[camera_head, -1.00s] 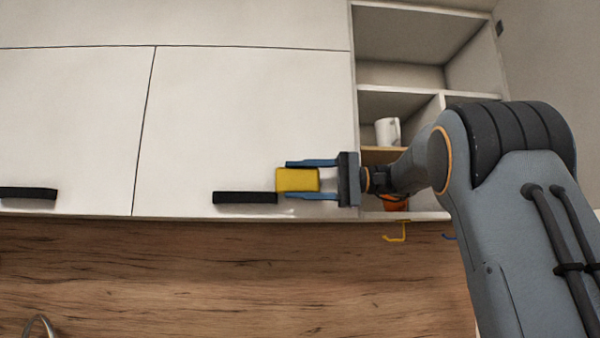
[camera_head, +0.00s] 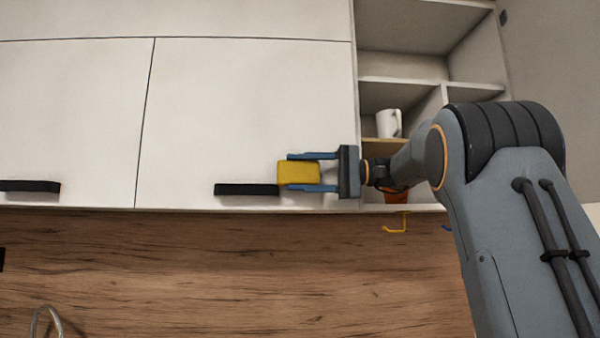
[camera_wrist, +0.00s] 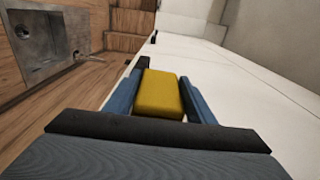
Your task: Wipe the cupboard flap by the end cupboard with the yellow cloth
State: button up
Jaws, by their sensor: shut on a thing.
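The yellow cloth (camera_head: 299,173) is a folded block held between the blue fingers of my gripper (camera_head: 312,173). In the wrist view the cloth (camera_wrist: 159,95) sits between both fingers of my gripper (camera_wrist: 160,98). The white cupboard flap (camera_head: 245,110) is closed, with a black bar handle (camera_head: 246,189) at its lower edge. The cloth is in front of the flap's lower right part, just right of the handle. I cannot tell whether the cloth touches the flap. The open end cupboard (camera_head: 400,65) is right of the flap, partly hidden by my arm.
A white mug (camera_head: 389,123) and an orange pot (camera_head: 396,196) stand in the open shelves. A yellow hook (camera_head: 398,226) hangs below them. Another flap (camera_head: 70,120) with a black handle is at left. In the wrist view a sink (camera_wrist: 50,35) lies below.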

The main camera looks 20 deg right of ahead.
aim_at(315, 173)
jog(key=shift+w+d, duration=0.15)
jog(key=shift+d, duration=0.1)
jog(key=shift+d+f+p, duration=0.15)
jog(key=shift+d+p, duration=0.25)
jog(key=shift+d, duration=0.8)
jog(key=shift+s+d, duration=0.25)
jog(key=shift+d, duration=0.15)
jog(key=shift+p+v, duration=0.8)
jog(key=shift+v, duration=1.15)
jog(key=shift+s+a, duration=0.1)
jog(key=shift+s, duration=0.05)
jog(key=shift+a, duration=0.1)
jog(key=shift+s+b+x, duration=0.2)
jog(key=shift+b+x, duration=0.25)
jog(key=shift+x, duration=1.4)
jog(key=shift+s+b+x, duration=0.15)
jog(key=shift+b+x, duration=0.25)
jog(key=shift+x, duration=1.4)
jog(key=shift+s+a, duration=0.1)
